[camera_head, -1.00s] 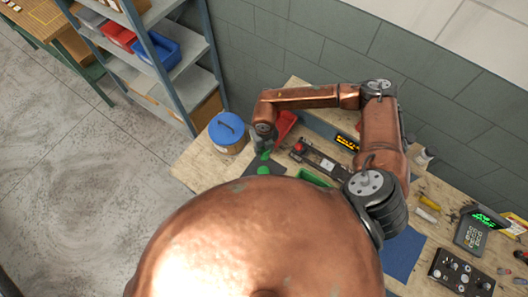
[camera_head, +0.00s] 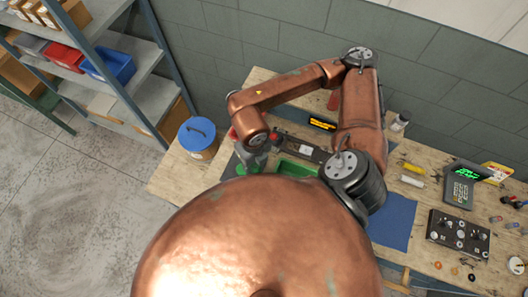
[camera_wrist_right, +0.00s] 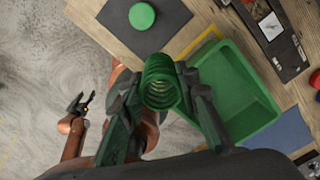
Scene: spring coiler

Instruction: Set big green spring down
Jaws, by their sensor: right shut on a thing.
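The big green spring (camera_wrist_right: 160,82) is held between the two fingers of my right gripper (camera_wrist_right: 162,92) in the right wrist view, its coils seen end-on. My right gripper in the head view (camera_head: 252,160) is over the bench, left of the green tray (camera_head: 297,168). In the wrist view the tray (camera_wrist_right: 262,118) lies just right of the spring and looks empty. A green disc (camera_wrist_right: 142,15) sits on a dark mat (camera_wrist_right: 117,34) beyond the spring. My left gripper (camera_wrist_right: 82,102) shows small at the left of the wrist view, fingers apart and empty.
A blue-lidded tub (camera_head: 197,136) stands at the bench's left end. A tool with a rail (camera_head: 303,148) lies behind the tray. A blue mat (camera_head: 392,222), a control box (camera_head: 459,233) and small tools are to the right. My orange-brown body hides the bench's front.

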